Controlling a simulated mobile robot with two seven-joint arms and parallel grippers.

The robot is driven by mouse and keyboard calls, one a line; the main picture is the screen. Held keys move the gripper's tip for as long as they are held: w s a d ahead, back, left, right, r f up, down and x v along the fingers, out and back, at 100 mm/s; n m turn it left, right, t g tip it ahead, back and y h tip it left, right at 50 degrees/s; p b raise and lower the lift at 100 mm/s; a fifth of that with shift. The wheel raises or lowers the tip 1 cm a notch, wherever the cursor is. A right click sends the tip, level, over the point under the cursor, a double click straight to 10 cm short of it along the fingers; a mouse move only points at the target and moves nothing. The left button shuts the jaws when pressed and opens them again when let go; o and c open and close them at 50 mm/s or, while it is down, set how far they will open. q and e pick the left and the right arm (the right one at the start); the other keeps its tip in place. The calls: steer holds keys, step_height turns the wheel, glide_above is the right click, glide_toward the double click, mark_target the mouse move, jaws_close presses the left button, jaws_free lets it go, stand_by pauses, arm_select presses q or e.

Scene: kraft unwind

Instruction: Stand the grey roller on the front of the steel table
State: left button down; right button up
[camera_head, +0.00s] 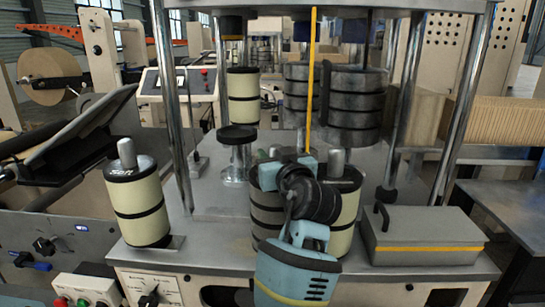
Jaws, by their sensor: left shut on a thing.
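The grey roller (266,213), a grey cylinder with black bands, is upright at the front middle of the steel table (210,235). My left gripper (285,170) is at its top, shut on it. The gripper and wrist hide its upper right part, and I cannot tell whether its base touches the table. A cream roller (346,222) with a grey spindle stands close on its right, partly behind my wrist. My right gripper is not in view.
Another cream roller (138,205) stands at the table's left front. A grey box (420,237) with a yellow stripe and a handle sits at the right front. Metal posts (172,110) rise from the table. Further back are a cream roller (243,98) and dark stacked rollers (354,105).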

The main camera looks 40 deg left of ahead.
arm_select(q)
steer(key=shift+d+r, duration=0.15)
steer(key=shift+r, duration=0.1)
steer(key=shift+f, duration=0.15)
steer(key=c, duration=1.1)
jaws_free()
steer(key=shift+f, duration=0.15)
steer(key=shift+c, duration=0.2)
steer(key=shift+o, duration=0.5)
